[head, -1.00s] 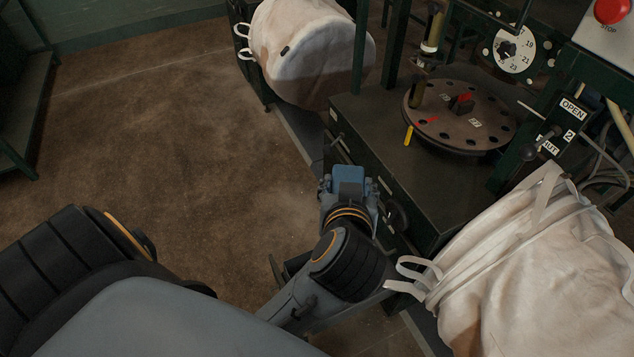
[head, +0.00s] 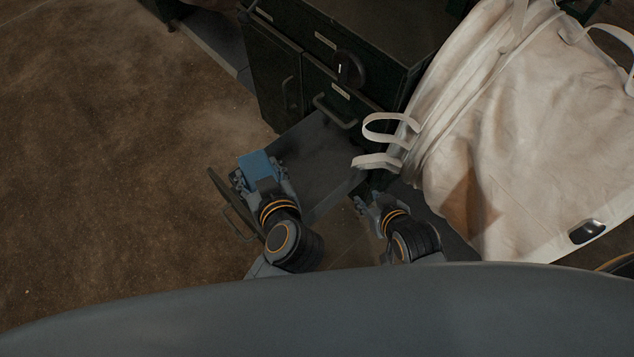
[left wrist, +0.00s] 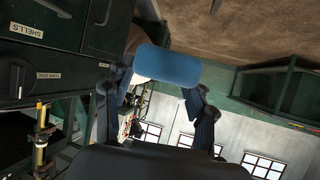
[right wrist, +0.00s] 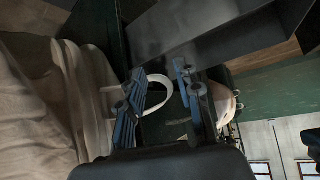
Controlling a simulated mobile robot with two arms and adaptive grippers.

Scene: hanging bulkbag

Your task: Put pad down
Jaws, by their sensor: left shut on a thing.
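The blue pad (head: 260,167) is a small flat piece with rounded corners. It also shows between the fingertips in the left wrist view (left wrist: 167,66). My left gripper (head: 261,180) is shut on it, and the pad appears over the outer end of an open drawer (head: 318,165) in the head view. I cannot tell its height above the drawer. My right gripper (head: 368,204) is to the right of the drawer, below the white bag's loops. In the right wrist view its fingers (right wrist: 160,88) are apart with nothing seen held between them.
The dark green cabinet (head: 290,60) stands behind the drawer. A large off-white bulk bag (head: 530,130) with strap loops (head: 390,128) hangs close to the right of my right gripper. Open brown floor (head: 110,170) lies to the left.

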